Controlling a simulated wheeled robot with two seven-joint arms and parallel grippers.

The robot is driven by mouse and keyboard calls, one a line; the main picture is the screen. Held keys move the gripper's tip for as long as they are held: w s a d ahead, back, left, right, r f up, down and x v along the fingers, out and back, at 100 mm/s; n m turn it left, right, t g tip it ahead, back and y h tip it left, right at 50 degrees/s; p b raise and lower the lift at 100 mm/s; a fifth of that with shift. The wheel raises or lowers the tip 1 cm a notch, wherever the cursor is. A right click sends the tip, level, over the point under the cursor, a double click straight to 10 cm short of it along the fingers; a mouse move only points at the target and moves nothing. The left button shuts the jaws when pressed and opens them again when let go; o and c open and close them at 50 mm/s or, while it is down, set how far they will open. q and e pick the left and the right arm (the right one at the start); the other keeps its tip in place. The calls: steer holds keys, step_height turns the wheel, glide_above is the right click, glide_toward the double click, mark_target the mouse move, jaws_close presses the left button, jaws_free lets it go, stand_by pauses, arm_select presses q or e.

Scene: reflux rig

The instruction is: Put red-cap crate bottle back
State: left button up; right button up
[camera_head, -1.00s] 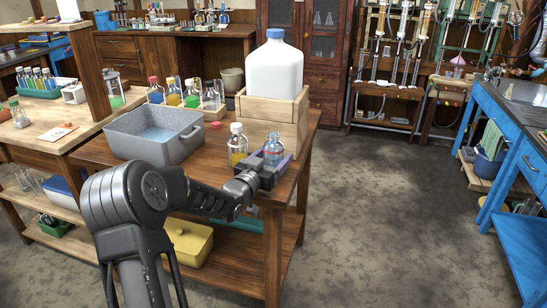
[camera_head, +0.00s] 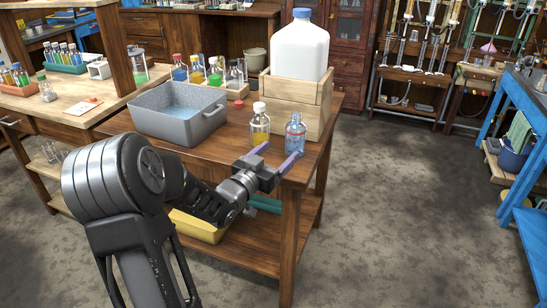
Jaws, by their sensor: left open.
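A bottle with a red cap and blue liquid (camera_head: 179,70) stands in the row of capped bottles behind the grey basin. A clear bluish bottle (camera_head: 295,136) stands upright near the table's front right corner; I cannot make out a cap on it. My left gripper (camera_head: 277,156) is open and empty. Its two fingers point toward the bluish bottle from the front, and the right fingertip is close to its base. I cannot tell whether they touch. My right gripper is not in view.
A white-capped bottle with yellow liquid (camera_head: 260,127) stands left of the bluish bottle. A wooden crate (camera_head: 292,110) with a large white jug (camera_head: 300,52) stands behind. The grey basin (camera_head: 176,122) is at left.

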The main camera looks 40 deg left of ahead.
arm_select(q)
steer(key=shift+s+d, duration=0.15)
steer(key=shift+s, duration=0.75)
